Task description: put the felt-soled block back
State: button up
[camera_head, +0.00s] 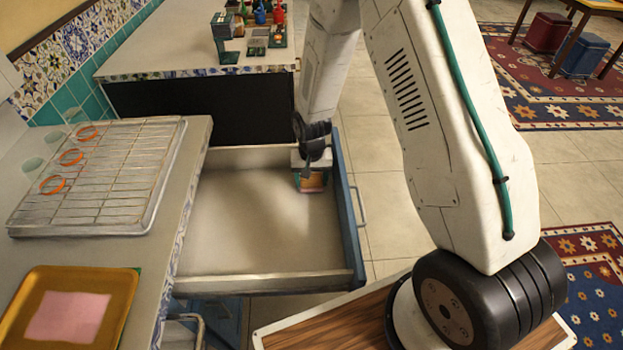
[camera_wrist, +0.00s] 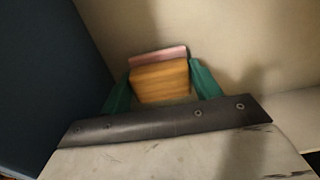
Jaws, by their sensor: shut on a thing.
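The felt-soled block (camera_head: 313,181) is a small wooden block with a pink layer on one face. In the wrist view the block (camera_wrist: 160,80) sits between two green fingers, its pink felt (camera_wrist: 158,56) along the far edge. My gripper (camera_head: 311,172) is shut on it, inside the far right corner of the open drawer (camera_head: 260,215). In the wrist view my gripper (camera_wrist: 161,88) has a finger against each side of the block. I cannot tell whether the block touches the drawer floor. The drawer is otherwise empty, with a blue front on the right.
A wire rack (camera_head: 100,175) with orange-rimmed glasses stands on the left counter. A yellow tray (camera_head: 40,300) with a pink sheet lies nearer. A back counter (camera_head: 180,60) holds small coloured items. The drawer's walls and blue front (camera_head: 349,215) stand close around my gripper.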

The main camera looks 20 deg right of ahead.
jog(key=shift+f, duration=0.1)
jog(key=o, duration=1)
jog(key=shift+o, duration=0.2)
notch_tip(320, 180, up, 13)
notch_tip(320, 180, up, 9)
send_over(312, 179)
jog(key=s, duration=0.3)
jog(key=s+d+r+n, duration=0.1)
jog(key=s+r, duration=0.4)
jog(key=s, duration=0.4)
jog(key=s+d+r+n, duration=0.1)
jog(key=s+r, duration=0.5)
jog(key=s, duration=0.3)
jog(key=s+d+r+n+t, duration=0.1)
jog(key=s+r, duration=0.5)
jog(key=s, duration=0.2)
jog(key=shift+s+n, duration=0.3)
jog(key=shift+s, duration=0.1)
